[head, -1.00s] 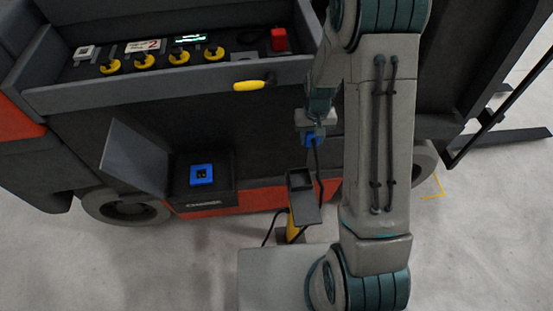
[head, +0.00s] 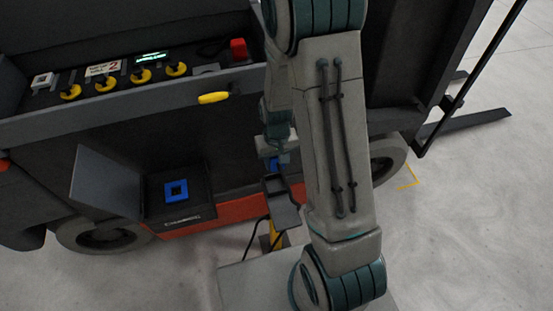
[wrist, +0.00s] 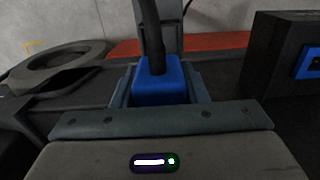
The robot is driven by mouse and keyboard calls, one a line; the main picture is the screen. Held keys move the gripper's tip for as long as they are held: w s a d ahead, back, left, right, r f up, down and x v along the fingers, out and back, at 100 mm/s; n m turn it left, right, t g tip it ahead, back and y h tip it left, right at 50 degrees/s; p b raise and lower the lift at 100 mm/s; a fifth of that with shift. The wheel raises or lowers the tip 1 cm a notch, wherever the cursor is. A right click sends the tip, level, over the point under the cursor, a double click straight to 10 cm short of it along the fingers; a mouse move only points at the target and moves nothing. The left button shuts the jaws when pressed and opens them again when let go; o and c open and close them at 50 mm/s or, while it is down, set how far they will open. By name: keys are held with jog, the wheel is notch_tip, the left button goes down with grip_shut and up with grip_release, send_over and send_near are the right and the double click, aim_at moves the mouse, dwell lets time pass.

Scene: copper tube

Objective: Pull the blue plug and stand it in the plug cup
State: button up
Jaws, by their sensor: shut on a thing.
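My gripper (head: 277,150) is shut on the blue plug (wrist: 160,84), which sits between the fingers in the wrist view with its black cable rising from it. In the head view the blue plug (head: 276,165) shows only in part below the gripper, close to the dark plug cup (head: 275,184) on its yellow post. I cannot tell whether plug and cup touch. The blue charger socket (head: 176,190) stands empty, away to the left of my gripper. It also shows at the right edge of the wrist view (wrist: 308,62).
The truck's side, with an open grey flap (head: 105,182) left of the socket, stands behind the cup. A ledge with a yellow handle (head: 213,98) and a panel of yellow knobs is above. My own arm covers the area right of the cup.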

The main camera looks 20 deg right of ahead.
jog(key=shift+f+b, duration=3.3)
jog(key=shift+f, duration=0.65)
jog(key=shift+f+b, duration=1.65)
jog(key=o, duration=1.4)
jog(key=shift+o, duration=0.2)
jog(key=o, duration=0.5)
jog(key=shift+o, duration=0.2)
jog(key=shift+r+p, duration=4.05)
jog(key=shift+r, duration=1.5)
